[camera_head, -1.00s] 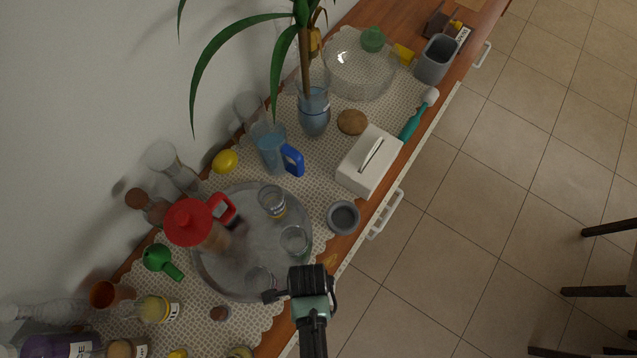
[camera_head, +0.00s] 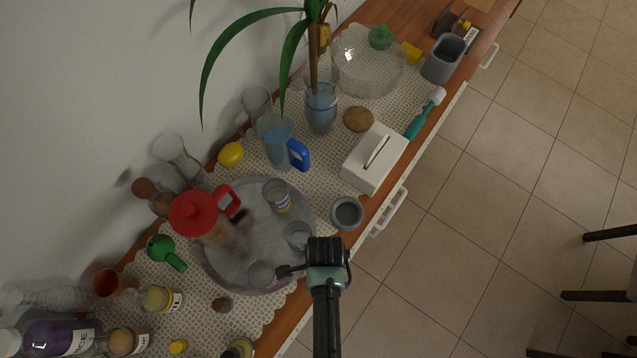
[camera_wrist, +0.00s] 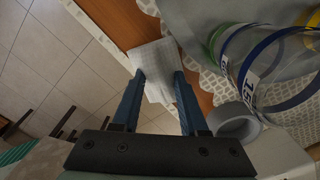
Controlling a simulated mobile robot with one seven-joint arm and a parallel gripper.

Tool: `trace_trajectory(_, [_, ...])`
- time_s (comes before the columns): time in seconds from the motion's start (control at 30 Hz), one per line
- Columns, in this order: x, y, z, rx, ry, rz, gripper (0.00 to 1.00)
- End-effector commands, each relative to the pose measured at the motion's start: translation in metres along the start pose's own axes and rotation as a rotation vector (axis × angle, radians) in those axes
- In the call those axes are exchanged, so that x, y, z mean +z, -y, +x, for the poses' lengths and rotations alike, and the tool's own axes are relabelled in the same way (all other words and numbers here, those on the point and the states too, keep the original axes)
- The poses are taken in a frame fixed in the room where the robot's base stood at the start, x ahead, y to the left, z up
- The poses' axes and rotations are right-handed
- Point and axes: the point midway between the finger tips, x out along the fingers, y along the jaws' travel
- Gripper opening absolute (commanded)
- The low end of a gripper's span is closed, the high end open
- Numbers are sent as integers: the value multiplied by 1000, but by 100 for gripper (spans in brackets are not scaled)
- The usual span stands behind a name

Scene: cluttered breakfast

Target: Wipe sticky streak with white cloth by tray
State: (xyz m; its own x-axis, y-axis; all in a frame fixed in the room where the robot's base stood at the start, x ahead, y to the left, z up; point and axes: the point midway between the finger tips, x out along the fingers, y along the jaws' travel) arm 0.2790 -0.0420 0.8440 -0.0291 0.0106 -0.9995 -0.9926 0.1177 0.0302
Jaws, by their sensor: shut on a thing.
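My gripper (camera_wrist: 158,80) is shut on the white cloth (camera_wrist: 153,56), which shows between and beyond its two fingers in the wrist view. The cloth lies over the wooden front edge of the counter or just above it; contact is hard to tell. In the head view my gripper (camera_head: 325,252) is beside the lower right rim of the round metal tray (camera_head: 262,235), and it hides the cloth. The sticky streak cannot be made out in either current view; my gripper or the cloth may cover it.
Clear glasses (camera_head: 277,195) and a red-lidded jug (camera_head: 194,213) stand on the tray. A grey bowl (camera_head: 347,213) and a white tissue box (camera_head: 374,158) stand along the front edge. Bottles and jars crowd the lower left. Open floor (camera_head: 450,250) lies to the right.

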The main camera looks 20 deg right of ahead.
Motion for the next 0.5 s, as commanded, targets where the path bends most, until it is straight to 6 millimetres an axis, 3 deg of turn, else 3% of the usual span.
trace_trajectory(0.03, [-8,23,-7,-55,-7,12,0])
trace_trajectory(0.5, [-25,40,-7,-50,-6,5,0])
